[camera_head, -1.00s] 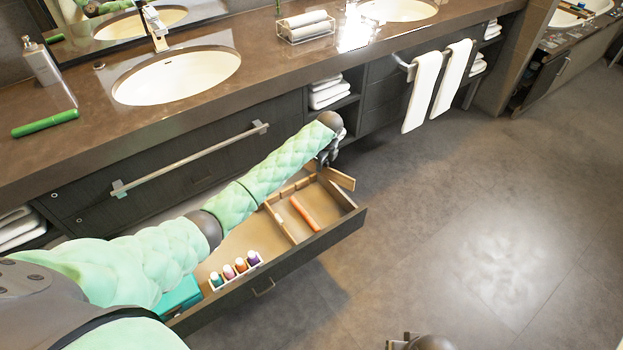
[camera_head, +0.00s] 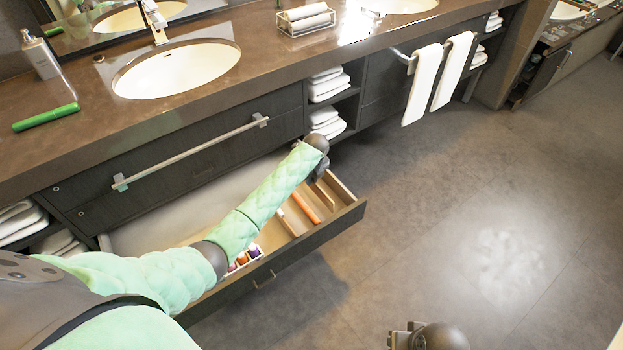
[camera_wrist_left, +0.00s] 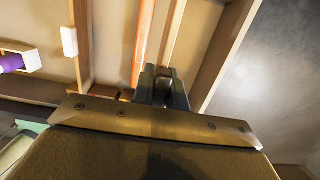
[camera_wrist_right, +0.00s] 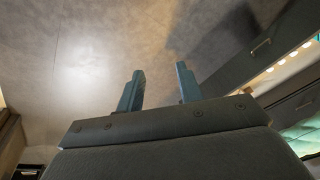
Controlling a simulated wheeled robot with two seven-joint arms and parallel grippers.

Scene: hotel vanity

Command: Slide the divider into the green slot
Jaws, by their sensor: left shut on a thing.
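The divider, a thin wooden strip (camera_wrist_left: 174,36), is between the fingers of my left gripper (camera_wrist_left: 165,88), which is shut on it. In the head view my left gripper (camera_head: 320,172) is over the right-hand part of the open drawer (camera_head: 345,222), and the strip is partly hidden by it. An orange stick (camera_wrist_left: 141,45) lies beside the strip; it also shows in the head view (camera_head: 305,208). I cannot make out a green slot in any view. My right gripper (camera_wrist_right: 158,88) is open and empty above the floor.
A row of small bottles (camera_head: 245,258) in the drawer is partly covered by my left arm. The vanity counter (camera_head: 260,75) with its sinks is above.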

